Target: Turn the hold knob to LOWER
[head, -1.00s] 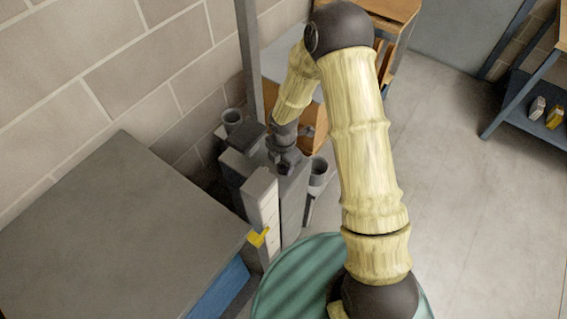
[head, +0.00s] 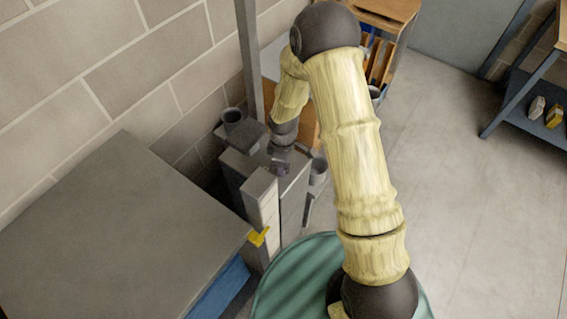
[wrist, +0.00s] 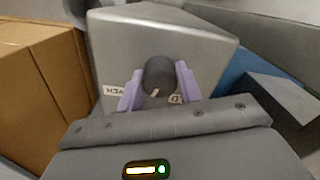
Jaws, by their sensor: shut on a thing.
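The dark round hold knob (wrist: 158,73) stands on the grey face of a box (wrist: 203,45) in the wrist view. My gripper (wrist: 158,84) has its two lilac fingers on either side of the knob and is shut on it. The knob's short white pointer line aims toward the bottom of the wrist view, between two white labels. Fingers partly cover both. In the head view my gripper (head: 281,165) is at the box top (head: 292,188), and the knob is hidden.
A grey-topped cabinet (head: 120,220) stands at the left, with a yellow tab (head: 258,237) near its corner. Open floor (head: 460,190) lies to the right.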

